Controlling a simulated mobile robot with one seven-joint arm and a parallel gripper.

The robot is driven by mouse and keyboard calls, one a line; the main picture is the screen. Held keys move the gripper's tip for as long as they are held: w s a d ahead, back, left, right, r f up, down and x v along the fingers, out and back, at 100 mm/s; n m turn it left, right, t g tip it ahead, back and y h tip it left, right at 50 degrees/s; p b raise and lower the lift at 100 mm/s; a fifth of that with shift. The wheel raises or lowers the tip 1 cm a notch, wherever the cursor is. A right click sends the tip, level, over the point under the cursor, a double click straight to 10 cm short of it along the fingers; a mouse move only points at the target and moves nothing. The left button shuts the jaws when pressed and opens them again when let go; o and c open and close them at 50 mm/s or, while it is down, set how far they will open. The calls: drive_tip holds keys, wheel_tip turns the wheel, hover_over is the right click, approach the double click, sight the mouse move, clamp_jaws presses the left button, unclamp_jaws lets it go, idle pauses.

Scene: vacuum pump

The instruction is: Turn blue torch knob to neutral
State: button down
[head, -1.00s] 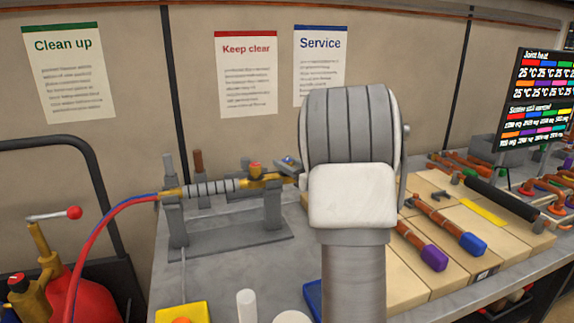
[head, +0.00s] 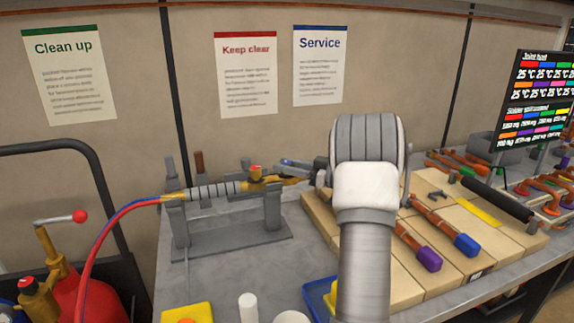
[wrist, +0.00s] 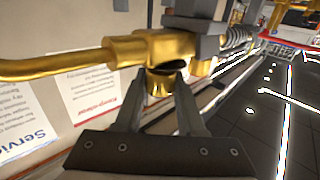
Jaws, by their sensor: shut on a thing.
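The torch (head: 228,187) lies level in a grey stand, with a grey coiled section and a brass valve body. A red-topped knob (head: 255,171) stands on top of the valve body. In the wrist view, the brass torch body (wrist: 160,47) crosses the upper half. My gripper (wrist: 165,78) has its two fingers shut on a small brass knob part (wrist: 161,86) under the body, which I take as the blue torch knob. Its blue colour and its turned position cannot be made out. In the head view, my arm hides part of the area right of the torch.
The grey stand (head: 272,212) holds the torch over the bench. Red and blue hoses (head: 112,222) run left to a red cylinder (head: 92,285). A cardboard-coloured board (head: 380,268) with copper pipe pieces lies right. A yellow block (head: 190,312) and a white cylinder (head: 248,308) stand in front.

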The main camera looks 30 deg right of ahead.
drive_tip(key=c, duration=0.5)
unclamp_jaws()
drive_tip(key=shift+a, duration=0.1)
drive_tip(key=v, duration=1.7)
drive_tip(key=shift+s, duration=0.2)
